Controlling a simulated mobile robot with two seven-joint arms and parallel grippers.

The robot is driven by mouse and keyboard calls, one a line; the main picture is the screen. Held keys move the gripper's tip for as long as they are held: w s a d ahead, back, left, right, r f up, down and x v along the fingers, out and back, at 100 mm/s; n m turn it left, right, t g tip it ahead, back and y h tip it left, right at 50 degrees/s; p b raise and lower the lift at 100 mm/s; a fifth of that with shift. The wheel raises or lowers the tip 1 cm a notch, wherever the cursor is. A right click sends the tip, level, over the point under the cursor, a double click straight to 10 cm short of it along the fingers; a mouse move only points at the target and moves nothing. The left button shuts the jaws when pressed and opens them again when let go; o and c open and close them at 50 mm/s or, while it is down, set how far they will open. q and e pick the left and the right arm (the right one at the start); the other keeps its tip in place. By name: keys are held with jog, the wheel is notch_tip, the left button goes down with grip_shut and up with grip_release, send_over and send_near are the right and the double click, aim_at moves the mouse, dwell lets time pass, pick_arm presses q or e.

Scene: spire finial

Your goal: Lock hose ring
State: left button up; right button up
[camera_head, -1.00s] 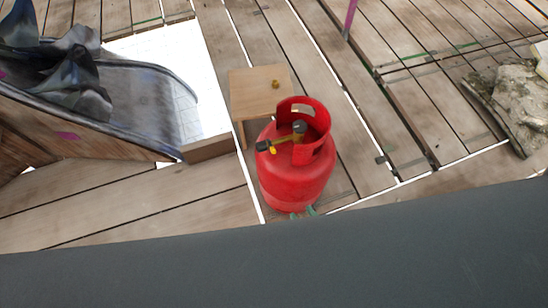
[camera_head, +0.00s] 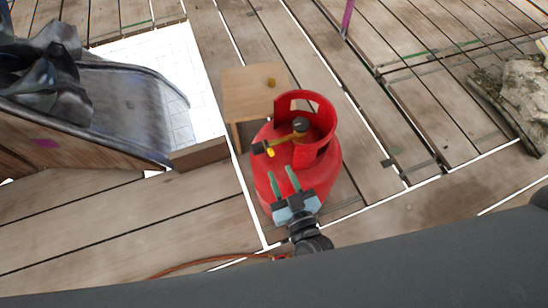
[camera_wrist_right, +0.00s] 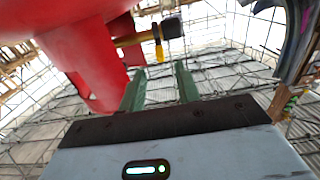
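A red gas cylinder (camera_head: 322,172) stands upright on the wooden deck. Inside its collar is a valve with a dark round knob (camera_head: 300,125). A brass-coloured stem (camera_head: 283,138) runs left from it to a black end piece (camera_head: 259,147), with a small yellow tab (camera_head: 270,152) beside it. The wrist view also shows the black end piece (camera_wrist_right: 171,28) and yellow tab (camera_wrist_right: 158,50), just beyond the fingers. My right gripper (camera_head: 284,181) is open and empty, in front of the cylinder below the valve. My left gripper is not in view. I cannot identify a separate hose ring.
A small wooden stool (camera_head: 238,92) behind the cylinder bears a small brass-coloured piece (camera_head: 271,82). An orange-brown hose (camera_head: 200,264) crosses the lower edge. A dark sculpted slide-like form (camera_head: 130,110) is left, rocks (camera_head: 520,100) right.

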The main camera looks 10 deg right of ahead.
aim_at(270, 151)
jog(key=w+a+b, duration=0.1)
jog(key=w, duration=0.5)
jog(key=shift+s, duration=0.1)
grip_shut()
